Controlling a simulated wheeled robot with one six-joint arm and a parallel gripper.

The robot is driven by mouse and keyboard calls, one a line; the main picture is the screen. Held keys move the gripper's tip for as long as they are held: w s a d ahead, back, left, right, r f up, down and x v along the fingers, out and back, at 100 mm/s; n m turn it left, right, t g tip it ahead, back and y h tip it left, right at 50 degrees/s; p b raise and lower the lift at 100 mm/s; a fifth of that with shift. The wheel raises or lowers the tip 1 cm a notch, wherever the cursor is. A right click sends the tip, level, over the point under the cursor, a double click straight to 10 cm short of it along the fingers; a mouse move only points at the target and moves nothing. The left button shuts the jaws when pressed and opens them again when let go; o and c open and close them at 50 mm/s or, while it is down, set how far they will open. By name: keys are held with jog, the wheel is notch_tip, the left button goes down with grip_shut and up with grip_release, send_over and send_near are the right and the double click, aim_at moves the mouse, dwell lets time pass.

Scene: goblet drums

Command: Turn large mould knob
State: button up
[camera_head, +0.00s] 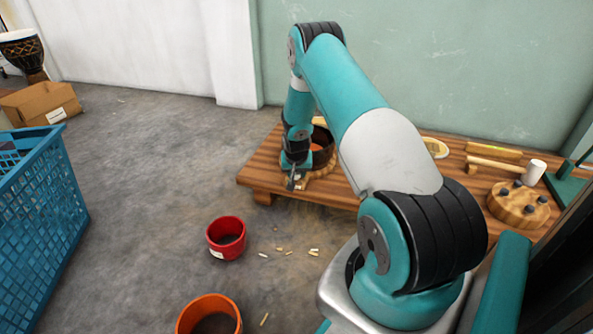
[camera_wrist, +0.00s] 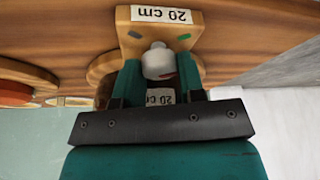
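In the wrist view, a pale grey knob (camera_wrist: 158,62) stands on a wooden plate (camera_wrist: 184,31) that carries a "20 cm" label, a green mark and a dark mark. A red mark shows at the knob's right edge. My gripper (camera_wrist: 160,77) has one finger on each side of the knob, very close to it. I cannot tell whether both fingers press on it. In the head view, my gripper (camera_head: 293,180) is low at the bench's left end, beside a round wooden mould (camera_head: 326,164); the knob is hidden there.
The low wooden bench (camera_head: 262,178) stands along the green wall. A red pot (camera_head: 226,239), an orange pot (camera_head: 209,316) and a blue crate (camera_head: 37,225) are on the floor.

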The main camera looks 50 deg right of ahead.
jog(key=o, duration=0.4)
jog(key=shift+c, duration=0.2)
jog(key=p+v, duration=0.9)
jog(key=v, duration=0.8)
jog(key=shift+r, duration=0.2)
jog(key=shift+a, duration=0.1)
jog(key=a+r+n+y+p, duration=0.4)
jog(key=a+r+n, duration=0.2)
jog(key=a+r, duration=1.6)
jog(key=s+a+r+n+g+y+p, duration=0.2)
jog(key=s+a+r+n, duration=0.4)
jog(key=s+a, duration=0.4)
jog(key=s+a+r+n+g+y+p, duration=0.15)
jog(key=s+a+r+n, duration=0.35)
jog(key=s+a+r, duration=0.6)
notch_tip(320, 180, up, 35)
jog(key=s+d+p, duration=0.2)
jog(key=p, duration=3.6)
